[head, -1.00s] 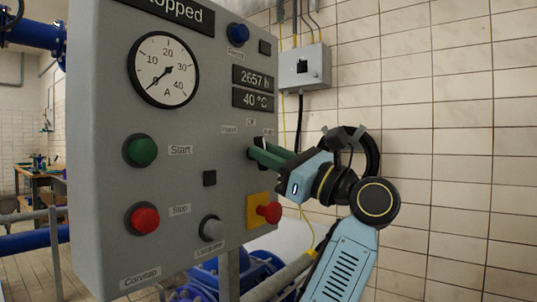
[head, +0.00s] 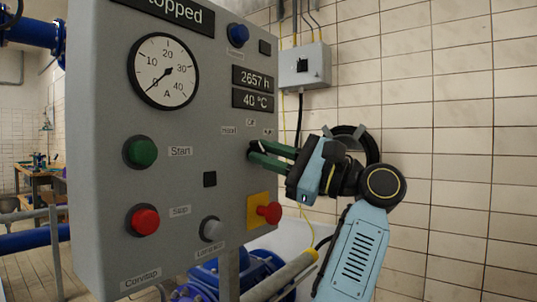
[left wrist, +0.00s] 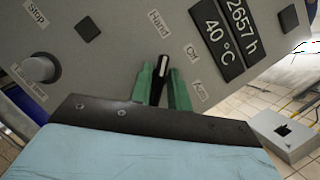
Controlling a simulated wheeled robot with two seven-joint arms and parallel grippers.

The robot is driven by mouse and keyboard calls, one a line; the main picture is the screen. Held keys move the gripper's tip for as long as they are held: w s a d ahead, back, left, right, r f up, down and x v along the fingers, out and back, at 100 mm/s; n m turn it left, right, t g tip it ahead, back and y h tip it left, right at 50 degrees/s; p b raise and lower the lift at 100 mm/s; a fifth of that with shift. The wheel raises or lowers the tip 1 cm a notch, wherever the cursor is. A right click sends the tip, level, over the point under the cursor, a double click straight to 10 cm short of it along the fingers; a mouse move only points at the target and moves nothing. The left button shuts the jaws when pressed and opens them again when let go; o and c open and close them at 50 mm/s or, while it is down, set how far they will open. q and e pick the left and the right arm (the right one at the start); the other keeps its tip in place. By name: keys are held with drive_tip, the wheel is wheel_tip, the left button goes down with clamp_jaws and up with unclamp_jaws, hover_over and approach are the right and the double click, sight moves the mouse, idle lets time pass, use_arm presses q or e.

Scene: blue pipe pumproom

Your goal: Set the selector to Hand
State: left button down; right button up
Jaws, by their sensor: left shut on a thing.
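The selector is a black knob with a white mark on the grey control panel (head: 110,90). It shows in the left wrist view (left wrist: 164,66) beside the labels Hand (left wrist: 158,22), Off (left wrist: 193,53) and Aut (left wrist: 200,90). Its white mark points up in that view, nearest to Hand and slightly toward Off. My left gripper (head: 259,154) has its green fingers on both sides of the knob and is shut on it. In the head view the fingers mostly hide the knob. My right gripper is not in view.
Below the selector, a red knob on a yellow plate (head: 264,211) sticks out close to my gripper. Green Start (head: 140,151) and red Stop (head: 143,220) buttons are on the left. A grey wall box (head: 304,66) and tiled wall are behind.

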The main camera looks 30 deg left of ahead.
use_arm(q)
drive_tip(key=c, duration=1.5)
unclamp_jaws()
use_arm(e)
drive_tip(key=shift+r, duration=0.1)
